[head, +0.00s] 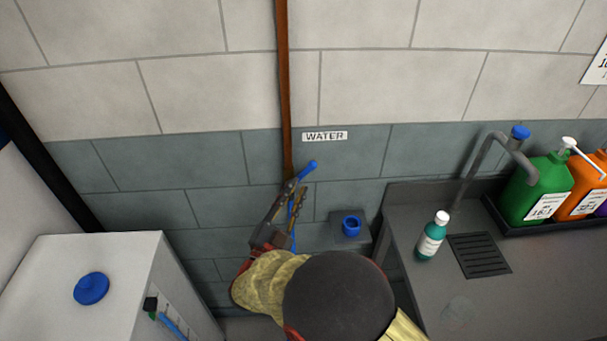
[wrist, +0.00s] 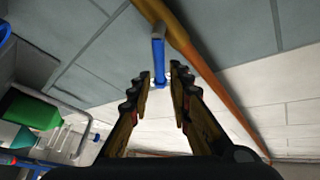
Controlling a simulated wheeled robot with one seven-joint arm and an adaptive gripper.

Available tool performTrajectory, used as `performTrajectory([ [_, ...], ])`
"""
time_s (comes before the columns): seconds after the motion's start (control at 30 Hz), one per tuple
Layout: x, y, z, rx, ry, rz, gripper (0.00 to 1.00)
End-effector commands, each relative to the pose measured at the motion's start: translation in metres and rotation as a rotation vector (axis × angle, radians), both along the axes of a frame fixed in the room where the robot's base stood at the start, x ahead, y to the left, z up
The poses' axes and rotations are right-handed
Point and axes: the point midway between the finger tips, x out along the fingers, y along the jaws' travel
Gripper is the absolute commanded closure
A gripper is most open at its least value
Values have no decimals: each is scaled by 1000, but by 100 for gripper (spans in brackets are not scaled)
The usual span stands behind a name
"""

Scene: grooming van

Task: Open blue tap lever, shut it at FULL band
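The blue tap lever (head: 308,170) is on the copper pipe under the WATER label and slants up to the right. In the wrist view the lever (wrist: 158,60) lies between and just beyond my fingertips, with a gap on each side. My gripper (head: 291,192) is open, just below the lever; contact is not clear. The white tank (head: 105,265) at lower left has a blue cap (head: 91,288) and a level gauge (head: 168,322) on its side, partly cut off by the frame. No FULL band can be made out.
A blue cup (head: 351,226) stands on a small grey ledge right of my arm. The grey counter (head: 405,285) holds a teal bottle (head: 432,238), a grey faucet (head: 490,150) and a green pump jug (head: 540,190).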

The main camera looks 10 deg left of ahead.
Motion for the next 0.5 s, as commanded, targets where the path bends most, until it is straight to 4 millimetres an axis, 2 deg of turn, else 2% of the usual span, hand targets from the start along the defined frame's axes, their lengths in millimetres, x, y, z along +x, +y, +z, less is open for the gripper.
performTrajectory([
  [0.1,19,-6,5,2,0,-3,80],
  [0.3,44,-12,13,1,1,-1,80],
  [0.5,55,-14,17,0,2,1,80],
])
